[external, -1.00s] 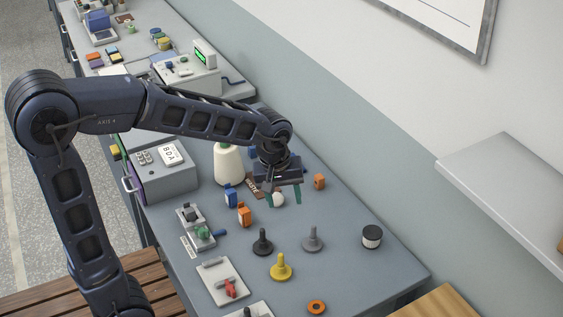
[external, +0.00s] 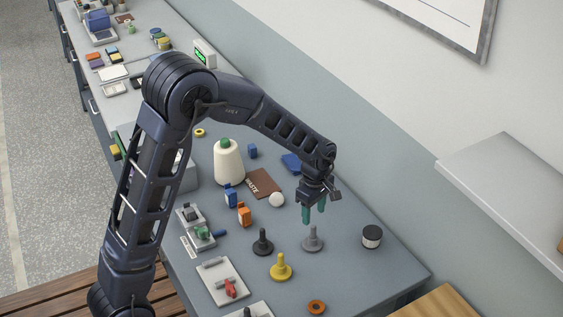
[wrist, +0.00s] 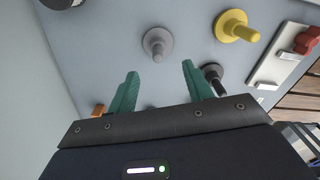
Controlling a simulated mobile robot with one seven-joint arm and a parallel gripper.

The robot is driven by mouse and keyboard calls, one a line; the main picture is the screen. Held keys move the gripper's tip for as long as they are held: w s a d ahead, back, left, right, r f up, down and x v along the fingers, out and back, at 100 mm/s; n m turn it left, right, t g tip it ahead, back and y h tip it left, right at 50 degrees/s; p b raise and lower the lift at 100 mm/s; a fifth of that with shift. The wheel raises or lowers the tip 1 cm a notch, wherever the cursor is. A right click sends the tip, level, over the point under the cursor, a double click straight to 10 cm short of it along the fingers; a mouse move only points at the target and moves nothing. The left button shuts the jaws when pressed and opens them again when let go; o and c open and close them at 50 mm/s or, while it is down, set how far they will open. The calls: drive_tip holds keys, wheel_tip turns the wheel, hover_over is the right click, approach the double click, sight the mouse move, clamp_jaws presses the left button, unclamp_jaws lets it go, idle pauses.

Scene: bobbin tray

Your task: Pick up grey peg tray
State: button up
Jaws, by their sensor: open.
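The grey peg tray (external: 313,240) stands upright on the bench, a round base with a peg rising from it. In the wrist view the grey peg tray (wrist: 158,43) lies ahead of the fingertips, between their lines and apart from them. My gripper (external: 313,214) is open and empty, pointing down just above the grey peg tray. Its two green fingers also show in the wrist view (wrist: 160,70). The grey peg is not touched, as far as the wrist view shows.
A black peg tray (external: 263,243) stands to the left and a yellow one (external: 281,268) in front. A dark-lidded jar (external: 372,237) is to the right. An orange ring (external: 316,307) lies near the front.

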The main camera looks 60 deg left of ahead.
sight(313, 237)
wheel_tip(313, 237, down, 10)
drive_tip(key=shift+w, duration=0.15)
drive_tip(key=c, duration=1.1)
